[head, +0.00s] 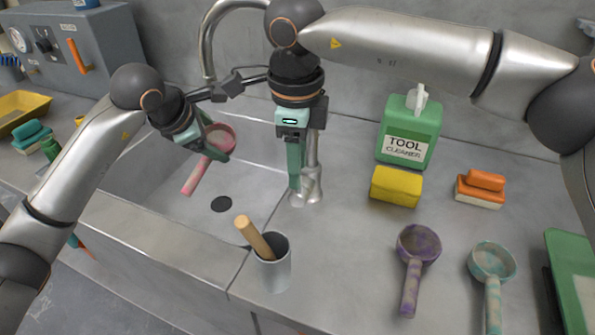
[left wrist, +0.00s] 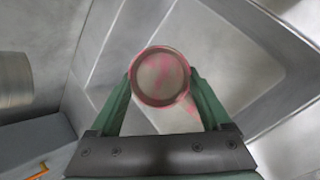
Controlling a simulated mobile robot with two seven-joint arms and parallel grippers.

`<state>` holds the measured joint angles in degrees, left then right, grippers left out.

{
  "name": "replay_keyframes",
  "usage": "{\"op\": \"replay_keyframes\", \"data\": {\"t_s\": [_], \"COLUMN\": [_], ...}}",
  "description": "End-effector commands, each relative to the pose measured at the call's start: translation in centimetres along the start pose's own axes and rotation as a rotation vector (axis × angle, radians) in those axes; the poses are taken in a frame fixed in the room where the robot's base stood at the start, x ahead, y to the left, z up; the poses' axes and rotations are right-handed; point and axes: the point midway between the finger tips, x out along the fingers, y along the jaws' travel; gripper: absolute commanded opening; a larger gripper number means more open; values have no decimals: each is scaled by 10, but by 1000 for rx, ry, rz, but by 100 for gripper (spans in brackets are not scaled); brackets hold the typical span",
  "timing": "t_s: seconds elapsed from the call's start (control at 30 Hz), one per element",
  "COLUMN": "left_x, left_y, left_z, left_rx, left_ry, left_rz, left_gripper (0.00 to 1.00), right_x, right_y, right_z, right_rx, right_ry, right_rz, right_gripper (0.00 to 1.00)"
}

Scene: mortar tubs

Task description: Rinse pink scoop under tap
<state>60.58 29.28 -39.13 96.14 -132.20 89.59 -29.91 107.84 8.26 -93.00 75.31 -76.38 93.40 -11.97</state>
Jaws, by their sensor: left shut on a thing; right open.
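The pink scoop (head: 194,178) is over the sink basin (head: 165,200), its handle slanting down to the left. My left gripper (head: 217,141) is shut on its cup end. In the left wrist view the round cup of the scoop (left wrist: 160,77) sits between the green fingers, with greyish residue and pink patches showing. The curved metal tap (head: 207,48) rises behind the basin, its spout end above the scoop. No water stream is visible. My right gripper (head: 295,180) points down beside the tap's base (head: 311,187), open; I cannot tell whether it touches the tap.
Right of the sink stand a grey cup (head: 274,272) with a wooden-handled tool, a green tool cleaner bottle (head: 408,130), a yellow sponge (head: 397,186) and an orange-topped brush (head: 481,188). A purple scoop (head: 411,280) and a teal scoop (head: 492,262) lie in front.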

Motion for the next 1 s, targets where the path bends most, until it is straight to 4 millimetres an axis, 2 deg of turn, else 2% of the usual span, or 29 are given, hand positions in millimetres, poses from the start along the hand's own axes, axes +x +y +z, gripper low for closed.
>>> {"op": "replay_keyframes", "data": {"t_s": [0.03,0.2,0.53,0.9,1.0], "left_x": [0,0,0,0,0], "left_y": [0,0,0,0,0], "left_z": [0,0,0,0,0], "left_rx": [0,0,0,0,0], "left_ry": [-1,-1,-1,-1,-1], "left_rz": [1,1,1,1,1], "left_gripper": [20,20,20,20,20], "right_x": [8,21,23,23,23], "right_y": [0,0,0,0,0], "right_z": [0,0,0,0,0], "right_rx": [1,1,1,1,1], "right_ry": [1,-1,-1,-1,-2], "right_rz": [2,0,0,-1,-1], "right_gripper": [44,44,43,1,0]}}
